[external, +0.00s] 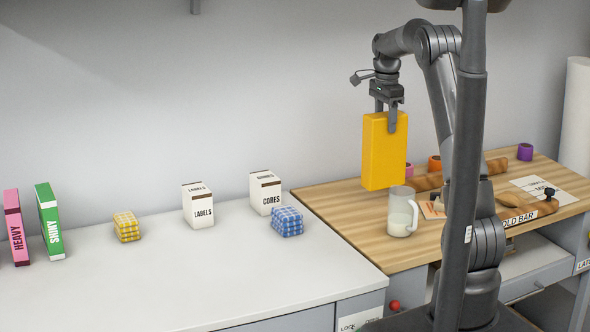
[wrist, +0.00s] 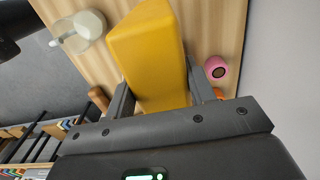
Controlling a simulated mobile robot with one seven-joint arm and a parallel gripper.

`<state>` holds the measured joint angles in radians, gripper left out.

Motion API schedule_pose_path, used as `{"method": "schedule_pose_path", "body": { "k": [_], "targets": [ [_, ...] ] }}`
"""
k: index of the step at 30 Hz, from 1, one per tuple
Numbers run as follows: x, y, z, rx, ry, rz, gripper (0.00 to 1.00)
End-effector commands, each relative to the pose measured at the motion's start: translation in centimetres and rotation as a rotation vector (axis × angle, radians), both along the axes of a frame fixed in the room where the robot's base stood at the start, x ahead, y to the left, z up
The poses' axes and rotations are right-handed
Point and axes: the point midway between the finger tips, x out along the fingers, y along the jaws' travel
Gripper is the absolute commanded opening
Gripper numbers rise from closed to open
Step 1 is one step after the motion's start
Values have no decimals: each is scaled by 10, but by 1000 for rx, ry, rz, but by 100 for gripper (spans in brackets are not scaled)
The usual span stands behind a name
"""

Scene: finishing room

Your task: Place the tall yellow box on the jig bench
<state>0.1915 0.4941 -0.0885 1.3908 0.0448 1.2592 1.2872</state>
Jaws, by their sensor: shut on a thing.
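The tall yellow box (external: 383,155) hangs upright from my gripper (external: 387,112), which is shut on its upper end. In the external view the box appears over the left part of the wooden-topped bench (external: 325,199), and its lower end seems to be above the surface. In the wrist view the yellow box (wrist: 150,55) sits between the two fingers of my gripper (wrist: 160,95), with the wooden top (wrist: 215,25) beyond it. No label names the jig bench, so I cannot tell for certain which surface it is.
A pitcher (external: 402,212) with pale liquid stands close to the box. Tape rolls, including a purple one (external: 525,152), and brown rolls lie farther right. The white counter (external: 230,270) at left holds several boxes and two wrapped bundles; its front is clear.

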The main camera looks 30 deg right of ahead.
Motion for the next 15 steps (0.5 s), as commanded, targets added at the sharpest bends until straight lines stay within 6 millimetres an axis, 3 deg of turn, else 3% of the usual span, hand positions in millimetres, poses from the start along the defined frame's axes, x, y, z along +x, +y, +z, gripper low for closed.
{"method": "schedule_pose_path", "body": {
  "k": [6, 11, 15],
  "targets": [
    [21, 23, -19, -1, 0, 1, 8],
    [24, 26, -26, -1, 0, -1, 8],
    [23, 26, -45, -1, 2, -1, 8]
  ]
}}
